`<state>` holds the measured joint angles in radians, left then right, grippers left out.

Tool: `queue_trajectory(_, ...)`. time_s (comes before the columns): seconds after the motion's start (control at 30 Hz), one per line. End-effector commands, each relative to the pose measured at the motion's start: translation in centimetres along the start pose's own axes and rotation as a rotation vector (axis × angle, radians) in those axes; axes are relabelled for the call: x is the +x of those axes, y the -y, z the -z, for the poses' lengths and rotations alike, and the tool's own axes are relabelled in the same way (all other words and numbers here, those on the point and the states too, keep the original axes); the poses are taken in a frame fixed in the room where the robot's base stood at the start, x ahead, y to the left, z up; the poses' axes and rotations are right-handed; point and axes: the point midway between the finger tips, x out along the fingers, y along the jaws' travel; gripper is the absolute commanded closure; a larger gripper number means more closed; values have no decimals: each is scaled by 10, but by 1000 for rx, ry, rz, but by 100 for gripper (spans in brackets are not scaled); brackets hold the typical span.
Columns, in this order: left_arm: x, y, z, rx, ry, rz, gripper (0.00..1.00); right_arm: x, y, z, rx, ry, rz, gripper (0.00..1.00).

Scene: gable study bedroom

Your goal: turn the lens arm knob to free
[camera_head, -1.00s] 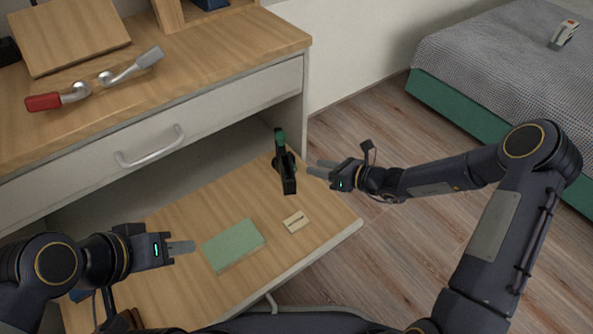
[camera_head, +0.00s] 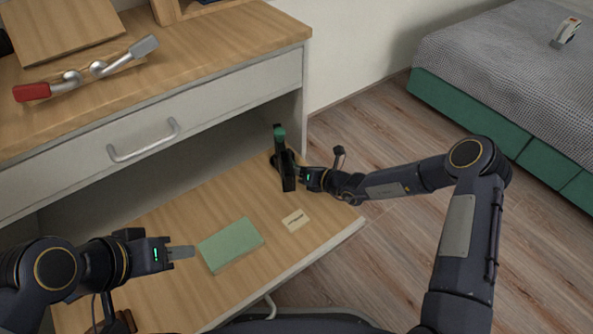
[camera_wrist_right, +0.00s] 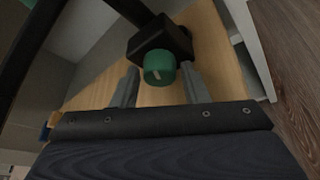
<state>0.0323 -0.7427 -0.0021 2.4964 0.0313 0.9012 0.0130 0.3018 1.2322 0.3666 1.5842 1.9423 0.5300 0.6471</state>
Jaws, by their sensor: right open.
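The dark stand with the lens arm (camera_head: 288,178) stands on the pulled-out wooden shelf, with a green part (camera_head: 280,133) at its top. In the right wrist view a round green knob (camera_wrist_right: 159,71) with a pale mark on its face sticks out from a dark block (camera_wrist_right: 160,40). My right gripper (camera_wrist_right: 160,70) is open, one finger on each side of the knob, with gaps showing. In the head view the right gripper (camera_head: 302,174) is close against the stand's right side, its fingertips partly hidden. My left gripper (camera_head: 192,252) is over the shelf, left of the green book; its jaw opening is unclear.
The green book (camera_head: 231,243) and a small pale card (camera_head: 296,220) lie on the shelf (camera_head: 200,198). Above is a desk with a drawer (camera_head: 215,103) and a red-handled metal object (camera_head: 85,73). Floor and a bed (camera_head: 500,70) are to the right.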

Motion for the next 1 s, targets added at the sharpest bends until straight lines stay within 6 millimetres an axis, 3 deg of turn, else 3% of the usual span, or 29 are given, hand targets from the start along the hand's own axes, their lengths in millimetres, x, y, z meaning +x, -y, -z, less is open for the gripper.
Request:
queue_trajectory(0.17, 0, 0, 0, 0, 0, 0, 64, 0, 0, 0, 0, 0, 0, 61)
queue_trajectory(0.4, 0, 0, 0, 0, 0, 0, 64, 0, 0, 0, 0, 0, 0, 91)
queue_trajectory(0.57, -5, -2, 3, 0, 0, 0, 64, -1, -2, -2, -27, -2, 12, 91)
queue_trajectory(1.0, -41, -19, 21, 0, 0, 0, 64, -1, -7, -1, -392, -17, 172, 91)
